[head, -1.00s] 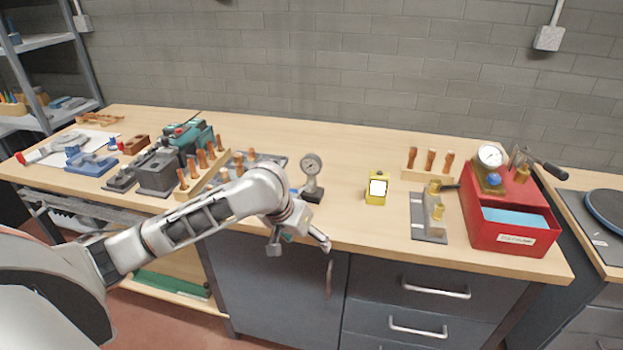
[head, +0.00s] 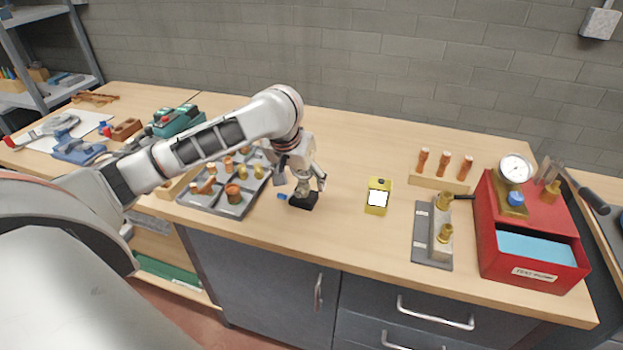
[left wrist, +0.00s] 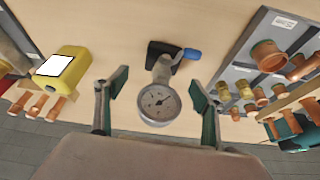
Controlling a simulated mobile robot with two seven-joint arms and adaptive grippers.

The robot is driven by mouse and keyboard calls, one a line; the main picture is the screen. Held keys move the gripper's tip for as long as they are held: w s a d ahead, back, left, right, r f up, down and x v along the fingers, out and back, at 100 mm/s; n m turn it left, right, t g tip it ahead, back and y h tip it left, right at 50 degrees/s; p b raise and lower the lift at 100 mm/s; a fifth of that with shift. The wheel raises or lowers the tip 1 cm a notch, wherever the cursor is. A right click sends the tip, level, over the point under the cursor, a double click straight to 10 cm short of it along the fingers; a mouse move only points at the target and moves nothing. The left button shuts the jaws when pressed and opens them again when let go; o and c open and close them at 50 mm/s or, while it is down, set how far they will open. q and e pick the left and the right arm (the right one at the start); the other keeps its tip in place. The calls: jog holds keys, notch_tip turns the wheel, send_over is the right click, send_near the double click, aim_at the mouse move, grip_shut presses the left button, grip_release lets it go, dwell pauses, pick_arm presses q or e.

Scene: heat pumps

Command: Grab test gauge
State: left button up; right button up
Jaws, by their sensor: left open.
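The test gauge has a round white dial, a grey stem, a black base and a blue knob. In the left wrist view its dial (left wrist: 158,103) lies between my spread fingers, with the base farther out. In the head view its black base (head: 304,201) stands on the bench, while my gripper hides most of the dial. My left gripper (head: 301,181) is open around the gauge's upper part. In the left wrist view the fingers (left wrist: 158,88) stand on either side of the dial, with gaps visible. My right gripper is not in view.
A grey tray (head: 213,209) of copper and brass fittings lies left of the gauge. A yellow device (head: 378,196) stands to the right. Farther right are a grey plate with brass fittings (head: 432,250) and a red test pump box (head: 530,276). Bench between gauge and yellow device is clear.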

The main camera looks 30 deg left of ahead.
aim_at(301, 187)
pick_arm(q)
jog(key=shift+f, duration=0.4)
jog(key=shift+a+f, duration=0.1)
jog(key=shift+f, duration=0.65)
jog(key=x, duration=0.3)
jog(key=shift+w+a+f, duration=0.1)
jog(key=shift+w+f, duration=0.05)
jog(key=shift+f, duration=0.05)
jog(key=shift+w+f, duration=0.15)
jog(key=shift+f, duration=0.2)
jog(key=shift+w+a+f, duration=0.1)
jog(key=shift+w+f, duration=0.1)
jog(key=shift+f, duration=0.1)
jog(key=c, duration=1.4)
jog(key=shift+r, duration=0.1)
jog(key=shift+c, duration=1.2)
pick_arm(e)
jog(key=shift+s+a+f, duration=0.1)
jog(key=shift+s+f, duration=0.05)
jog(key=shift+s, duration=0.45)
